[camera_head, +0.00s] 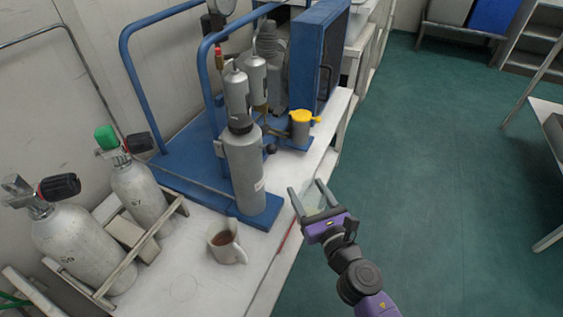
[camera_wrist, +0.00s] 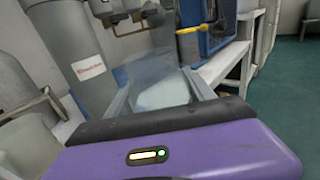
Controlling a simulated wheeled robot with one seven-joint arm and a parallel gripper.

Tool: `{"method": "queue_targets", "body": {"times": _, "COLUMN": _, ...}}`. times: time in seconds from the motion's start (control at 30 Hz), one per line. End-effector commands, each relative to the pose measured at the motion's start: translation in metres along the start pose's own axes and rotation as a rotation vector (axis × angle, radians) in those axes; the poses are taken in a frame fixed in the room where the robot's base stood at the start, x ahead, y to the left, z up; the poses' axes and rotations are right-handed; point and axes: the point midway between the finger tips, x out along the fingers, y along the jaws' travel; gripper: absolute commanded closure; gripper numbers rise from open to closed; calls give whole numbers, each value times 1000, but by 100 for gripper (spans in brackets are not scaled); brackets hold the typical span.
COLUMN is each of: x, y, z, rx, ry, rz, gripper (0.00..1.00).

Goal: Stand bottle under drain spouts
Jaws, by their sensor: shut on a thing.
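My gripper (camera_head: 308,192) is shut on a clear, see-through bottle (camera_wrist: 160,85) and holds it at the front edge of the bench. The bottle also shows faintly between the fingers in the head view (camera_head: 320,200). Its outline is hard to make out. Brass-coloured drain spouts (camera_wrist: 128,30) show beyond and above the bottle in the wrist view, left of its middle. The bottle is apart from the spouts. In the head view the spouts are mostly hidden behind the tall grey cylinder (camera_head: 244,165).
A mug of brown liquid (camera_head: 226,244) stands on the white bench (camera_head: 185,265). Two diving cylinders (camera_head: 80,245) lean in a rack at left. A blue-framed compressor (camera_head: 315,55) and a yellow-topped grey pot (camera_head: 301,126) stand behind.

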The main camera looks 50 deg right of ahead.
Motion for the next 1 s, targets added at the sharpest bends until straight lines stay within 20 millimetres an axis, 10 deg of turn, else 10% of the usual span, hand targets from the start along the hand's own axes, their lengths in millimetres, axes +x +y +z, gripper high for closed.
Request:
{"method": "queue_targets", "body": {"times": 0.5, "x": 112, "y": 0, "z": 3, "rx": 1, "ry": -3, "rz": 1, "gripper": 80}}
{"method": "queue_targets", "body": {"times": 1.0, "x": 157, "y": 0, "z": 1, "rx": 0, "ry": -2, "rz": 0, "gripper": 80}}
